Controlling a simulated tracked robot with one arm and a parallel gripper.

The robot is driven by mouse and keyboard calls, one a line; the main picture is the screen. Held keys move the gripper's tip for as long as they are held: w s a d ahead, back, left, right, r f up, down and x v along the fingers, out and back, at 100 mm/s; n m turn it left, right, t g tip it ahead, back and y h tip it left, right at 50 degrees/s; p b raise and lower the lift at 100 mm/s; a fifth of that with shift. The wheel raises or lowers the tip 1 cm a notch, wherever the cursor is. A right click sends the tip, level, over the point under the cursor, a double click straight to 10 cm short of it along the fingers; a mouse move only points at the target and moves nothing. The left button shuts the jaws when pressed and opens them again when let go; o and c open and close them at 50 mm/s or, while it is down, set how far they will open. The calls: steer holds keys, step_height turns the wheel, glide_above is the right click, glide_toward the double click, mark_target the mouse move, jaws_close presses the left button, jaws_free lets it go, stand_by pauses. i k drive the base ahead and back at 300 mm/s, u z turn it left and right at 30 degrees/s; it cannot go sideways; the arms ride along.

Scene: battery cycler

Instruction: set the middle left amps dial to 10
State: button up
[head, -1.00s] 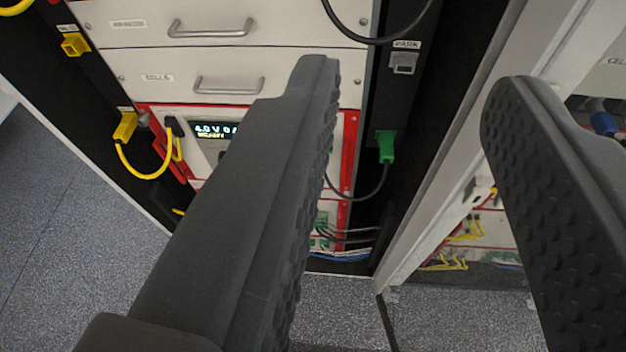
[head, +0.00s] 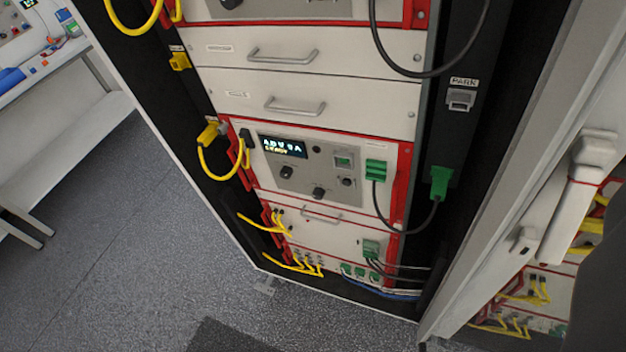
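A cycler unit (head: 270,184) with red edges sits in the left rack, below two drawers. Its lit display (head: 282,147) shows a volts and amps line, too small to read surely. Its grey panel has a black knob below the display (head: 287,171), a second black knob lower right (head: 319,192) and a smaller one further right (head: 347,182). The labels are too small to tell which is the amps dial. Only a dark piece, seemingly part of my gripper, shows at the right edge. Its fingertips are out of sight, and nothing touches the knobs.
Yellow cables (head: 221,176) hang at the unit's left and a black cable with green plugs (head: 441,183) loops at its right. A white frame post (head: 508,165) stands between this rack and another at right. Grey floor (head: 130,230) is open at left.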

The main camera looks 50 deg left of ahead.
mark_target(318, 193)
steer(key=u, duration=0.05)
steer(key=k, duration=1.9)
steer(key=u, duration=0.65)
steer(key=i, duration=1.65)
steer(key=z, duration=0.05)
